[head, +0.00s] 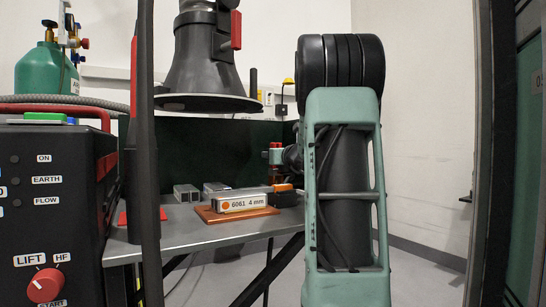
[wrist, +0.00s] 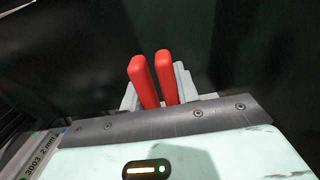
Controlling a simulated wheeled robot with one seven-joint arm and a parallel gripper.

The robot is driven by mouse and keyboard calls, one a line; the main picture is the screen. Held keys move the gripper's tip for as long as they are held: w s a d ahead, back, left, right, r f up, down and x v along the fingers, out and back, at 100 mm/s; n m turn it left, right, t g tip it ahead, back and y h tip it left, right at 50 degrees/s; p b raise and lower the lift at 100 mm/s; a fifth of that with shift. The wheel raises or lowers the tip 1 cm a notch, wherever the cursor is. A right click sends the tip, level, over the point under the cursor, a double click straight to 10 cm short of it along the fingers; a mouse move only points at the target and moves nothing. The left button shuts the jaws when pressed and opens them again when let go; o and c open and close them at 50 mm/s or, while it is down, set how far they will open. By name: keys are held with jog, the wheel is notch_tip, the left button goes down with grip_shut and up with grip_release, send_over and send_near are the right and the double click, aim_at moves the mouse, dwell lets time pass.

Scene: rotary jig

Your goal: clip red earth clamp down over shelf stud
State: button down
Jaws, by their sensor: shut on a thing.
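The red earth clamp shows in the wrist view as two upright red handles (wrist: 153,80), side by side with a narrow gap. My gripper (wrist: 157,88) is shut on it, with pale grey fingers beside and behind the handles. The clamp's lower end and jaws are hidden behind the metal plate at my wrist. In the head view my arm hides most of the gripper; a small red and pale green part shows at its left, too small to tell apart. I cannot make out the shelf stud in either view.
A dark extraction hood (head: 208,65) hangs above. A black welder box (head: 45,200) and dark posts stand at left. A 3003 2 mm label (wrist: 40,157) shows in the wrist view.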

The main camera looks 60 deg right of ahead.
jog(key=c, duration=1)
grip_release()
jog(key=shift+o, duration=0.2)
jog(key=shift+f, duration=0.1)
jog(key=p+v, duration=0.2)
jog(key=v, duration=1.5)
jog(key=shift+s+a+p, duration=0.2)
jog(key=shift+p, duration=0.1)
